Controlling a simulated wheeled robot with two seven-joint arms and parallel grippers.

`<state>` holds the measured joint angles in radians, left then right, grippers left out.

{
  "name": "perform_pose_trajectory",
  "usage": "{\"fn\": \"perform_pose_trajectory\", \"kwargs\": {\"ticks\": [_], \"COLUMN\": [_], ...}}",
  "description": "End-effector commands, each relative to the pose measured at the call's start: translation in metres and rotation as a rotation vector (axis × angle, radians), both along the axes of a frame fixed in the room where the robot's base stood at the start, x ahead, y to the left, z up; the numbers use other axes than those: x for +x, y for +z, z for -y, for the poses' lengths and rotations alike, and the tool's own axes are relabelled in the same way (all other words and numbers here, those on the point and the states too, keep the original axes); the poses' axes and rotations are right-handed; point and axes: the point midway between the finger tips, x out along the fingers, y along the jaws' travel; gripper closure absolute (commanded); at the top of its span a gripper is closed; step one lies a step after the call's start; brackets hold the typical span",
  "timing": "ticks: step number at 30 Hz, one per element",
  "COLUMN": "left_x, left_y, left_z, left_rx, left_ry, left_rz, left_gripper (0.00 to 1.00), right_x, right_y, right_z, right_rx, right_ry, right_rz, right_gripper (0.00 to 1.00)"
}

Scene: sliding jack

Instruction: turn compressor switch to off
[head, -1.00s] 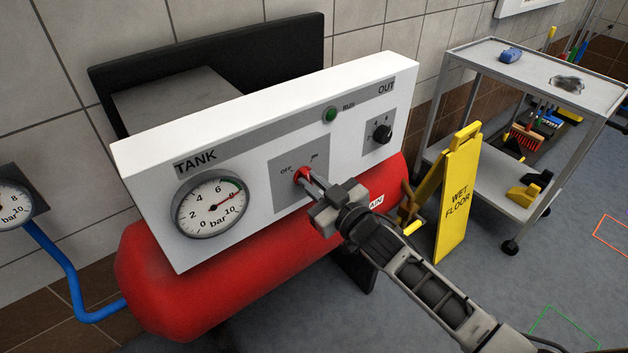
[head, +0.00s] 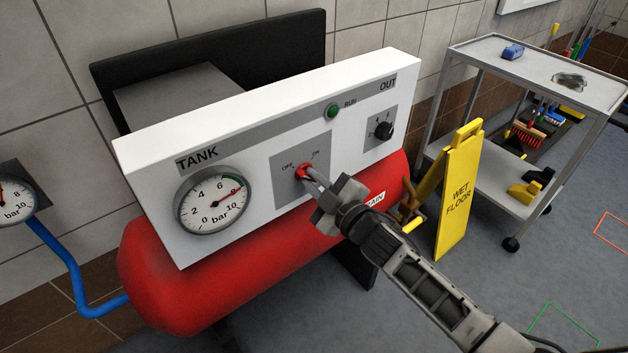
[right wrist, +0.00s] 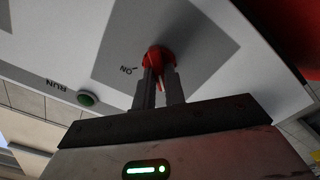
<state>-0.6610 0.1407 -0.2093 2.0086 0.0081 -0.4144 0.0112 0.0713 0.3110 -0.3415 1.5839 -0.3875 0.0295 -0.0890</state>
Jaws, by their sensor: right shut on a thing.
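The red compressor switch (head: 302,172) sits on a grey plate (head: 290,188) marked OFF at left and ON at right, on the compressor's white panel (head: 262,124). My right gripper (head: 308,177) is at the switch, its fingers shut on the red knob. In the right wrist view the red switch (right wrist: 157,60) shows between the two fingertips (right wrist: 160,74), with the ON mark beside it. The fingers hide part of the knob, so I cannot tell exactly where it points. My left gripper is not in view.
The panel also carries a tank gauge (head: 212,203), a green RUN light (head: 333,111) and a black OUT knob (head: 383,131). The red tank (head: 190,280) lies below. A yellow wet floor sign (head: 459,195) and a grey cart (head: 530,75) stand at right.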

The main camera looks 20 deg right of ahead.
Motion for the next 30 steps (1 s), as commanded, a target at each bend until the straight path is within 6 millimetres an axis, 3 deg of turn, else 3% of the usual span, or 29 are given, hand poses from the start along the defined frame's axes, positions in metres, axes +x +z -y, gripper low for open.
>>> {"fn": "perform_pose_trajectory", "kwargs": {"ticks": [12, 13, 15, 25, 30], "left_x": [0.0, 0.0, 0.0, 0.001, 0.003], "left_y": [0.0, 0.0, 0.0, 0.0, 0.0], "left_z": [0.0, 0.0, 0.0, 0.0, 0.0], "left_rx": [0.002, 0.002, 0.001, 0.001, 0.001], "left_ry": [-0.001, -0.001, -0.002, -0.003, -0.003], "left_rz": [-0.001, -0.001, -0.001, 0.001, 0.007], "left_gripper": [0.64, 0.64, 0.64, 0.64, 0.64], "right_x": [0.0, 0.0, 0.0, -0.003, -0.025], "right_y": [0.001, 0.001, 0.001, 0.0, -0.002], "right_z": [0.0, 0.0, 0.0, 0.001, 0.009], "right_rx": [-0.01, -0.01, -0.01, -0.008, -0.009], "right_ry": [0.001, 0.001, 0.001, 0.0, 0.001], "right_rz": [0.005, 0.005, 0.005, 0.003, 0.001], "right_gripper": [1.0, 0.8, 0.66, 0.66, 0.66]}}
